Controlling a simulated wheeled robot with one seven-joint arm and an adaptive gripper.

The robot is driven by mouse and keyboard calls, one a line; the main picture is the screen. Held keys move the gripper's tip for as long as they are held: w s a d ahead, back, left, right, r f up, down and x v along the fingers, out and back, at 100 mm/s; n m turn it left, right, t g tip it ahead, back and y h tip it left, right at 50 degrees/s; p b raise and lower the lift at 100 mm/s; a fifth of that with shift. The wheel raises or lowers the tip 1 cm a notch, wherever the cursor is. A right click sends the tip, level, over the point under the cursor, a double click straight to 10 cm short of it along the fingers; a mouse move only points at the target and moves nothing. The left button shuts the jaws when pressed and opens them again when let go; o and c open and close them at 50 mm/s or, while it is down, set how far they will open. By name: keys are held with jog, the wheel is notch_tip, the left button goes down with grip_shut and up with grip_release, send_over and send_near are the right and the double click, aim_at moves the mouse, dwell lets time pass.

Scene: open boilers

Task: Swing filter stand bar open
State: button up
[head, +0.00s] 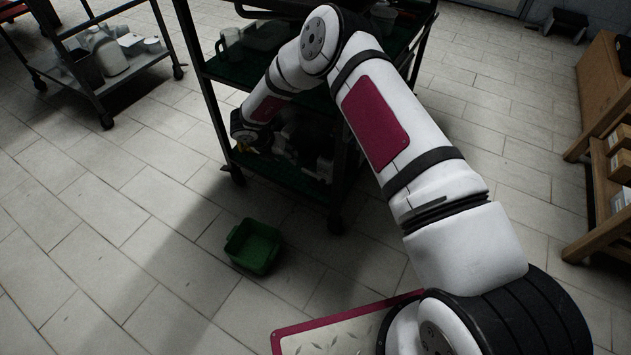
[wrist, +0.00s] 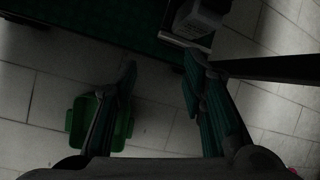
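I cannot make out a filter stand or its bar for certain in either view. In the wrist view my gripper (wrist: 160,66) is open, with its two dark fingers well apart and nothing between them. A dark straight bar (wrist: 270,68) runs from near the right fingertip to the right edge; it looks like a post of the cart, but I cannot be sure. In the head view my arm reaches to the dark shelf cart (head: 212,118), and its end is at the cart's left side by the lower shelf. The fingers cannot be made out there.
A green bin (head: 253,246) stands on the tiled floor in front of the cart; it also shows behind the left finger in the wrist view (wrist: 74,118). Another cart (head: 92,88) with containers is at upper left. A wooden shelf (head: 600,190) is at right. The left floor is clear.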

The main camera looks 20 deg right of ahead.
aim_at(320, 182)
jog(key=s+d+m+g, duration=0.2)
jog(key=s+d+m, duration=0.2)
jog(key=s+d, duration=0.1)
jog(key=shift+h, duration=0.3)
jog(key=b+x, duration=0.1)
jog(key=x, duration=0.3)
jog(key=b+x, duration=0.2)
jog(key=x, duration=0.3)
jog(key=b+x, duration=0.1)
jog(key=x, duration=0.3)
jog(key=shift+w+a+f+b, duration=0.15)
jog(key=shift+w+f+b, duration=0.1)
jog(key=shift+f+b, duration=0.1)
jog(key=shift+c, duration=0.6)
grip_shut()
